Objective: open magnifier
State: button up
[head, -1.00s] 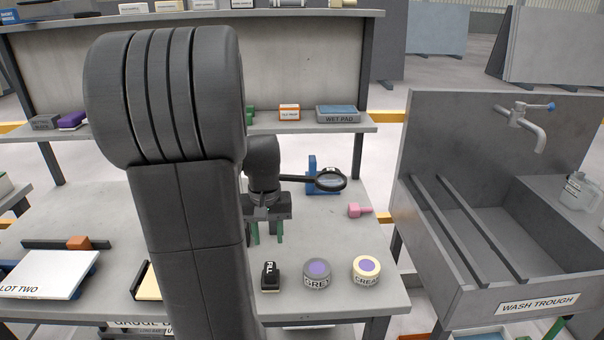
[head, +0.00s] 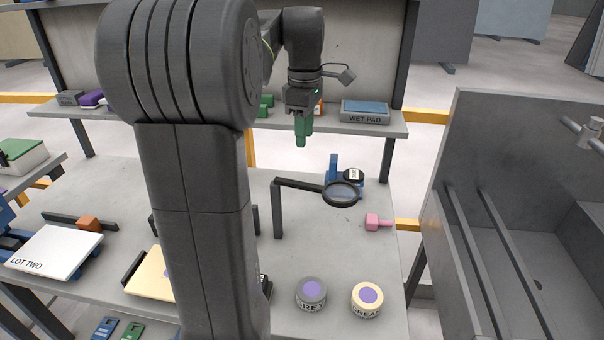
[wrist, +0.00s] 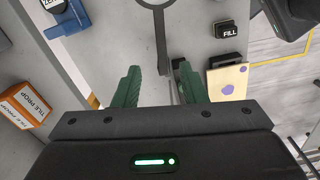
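The magnifier is a dark round lens (head: 342,194) on a thin black arm, with an upright black post (head: 277,212) standing on the bench. Its lens is out to the right of the post and looks roughly level. My gripper (head: 302,141) is raised above and behind the magnifier, near shelf height, with its green fingers pointing down. In the wrist view my gripper's fingers (wrist: 160,84) are apart with nothing held between them. That view also shows the magnifier's arm (wrist: 160,42) beyond the fingertips, with the lens cut off at the top edge.
A blue stand with a black dial (head: 334,168) is behind the lens. A pink block (head: 376,222) lies to the right. Grey (head: 311,293) and cream (head: 367,299) pots stand at the front. The shelf behind holds a wet pad (head: 365,113). A trough (head: 455,260) is at right.

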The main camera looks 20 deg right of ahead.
aim_at(304, 184)
notch_tip(304, 184, down, 13)
jog(key=shift+f, duration=0.1)
dwell(0.4)
grip_shut()
